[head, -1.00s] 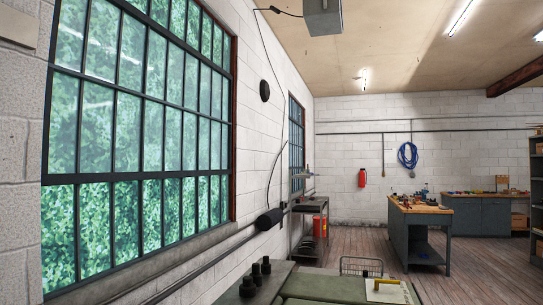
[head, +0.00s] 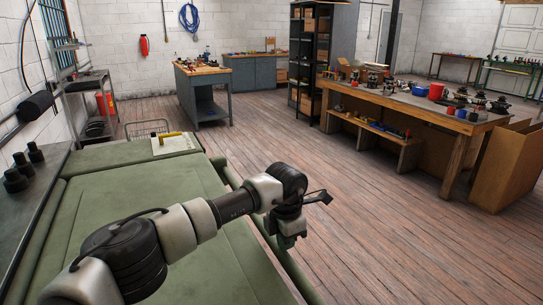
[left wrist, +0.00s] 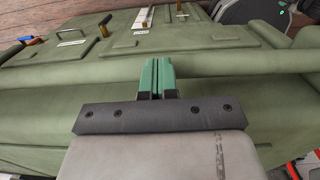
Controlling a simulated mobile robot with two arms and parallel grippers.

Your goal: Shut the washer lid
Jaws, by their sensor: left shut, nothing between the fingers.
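A large green flat-topped body (head: 140,205) fills the lower left of the head view. Green panels with handles (left wrist: 200,38) span the left wrist view. I cannot tell whether this is the washer, and no raised lid stands out in either view. My left gripper (head: 322,197) is beyond the right edge of the green top in the head view. In the left wrist view its green fingers (left wrist: 157,76) are shut together with nothing between them, in front of a rounded green rail. My right gripper is not in view.
A long wooden bench (head: 420,108) with parts and containers stands at right, a cardboard box (head: 507,168) at its end. A smaller bench (head: 200,85) stands at back. Dark cylinders (head: 22,165) sit at left. Wooden floor (head: 340,240) is clear between the green body and the long bench.

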